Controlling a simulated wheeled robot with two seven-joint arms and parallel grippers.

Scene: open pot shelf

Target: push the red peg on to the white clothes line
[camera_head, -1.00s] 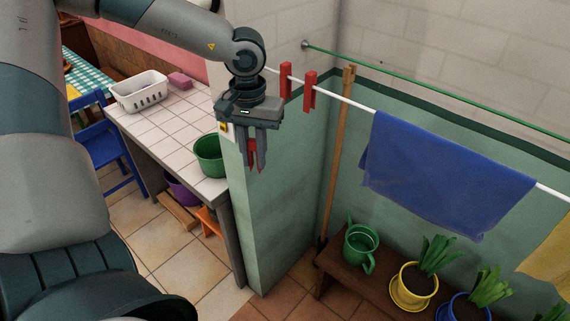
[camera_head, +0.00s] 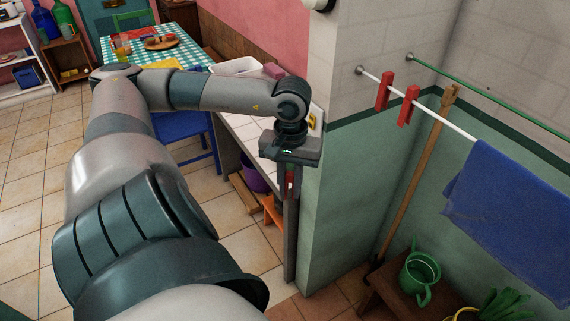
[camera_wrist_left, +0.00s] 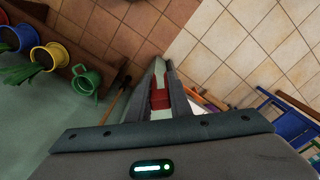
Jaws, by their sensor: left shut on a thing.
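The red peg (camera_head: 290,180) is between the fingers of my left gripper (camera_head: 289,188), which points down. In the left wrist view the red peg (camera_wrist_left: 160,98) shows between the two shut fingers (camera_wrist_left: 160,85). The white clothes line (camera_head: 447,123) runs from a wall mount at the upper middle toward the right. My left gripper is to the left of the line and lower in the picture, in front of the wall's end, apart from the line. Two other red pegs, (camera_head: 384,91) and (camera_head: 408,106), sit on the line. My right gripper is not in view.
A blue cloth (camera_head: 510,215) hangs on the line. A green line (camera_head: 480,90) runs behind it. A wooden pole (camera_head: 415,180) leans in the corner. A green watering can (camera_head: 420,275) stands on a brown bench. The tiled counter (camera_head: 243,128) is behind my gripper.

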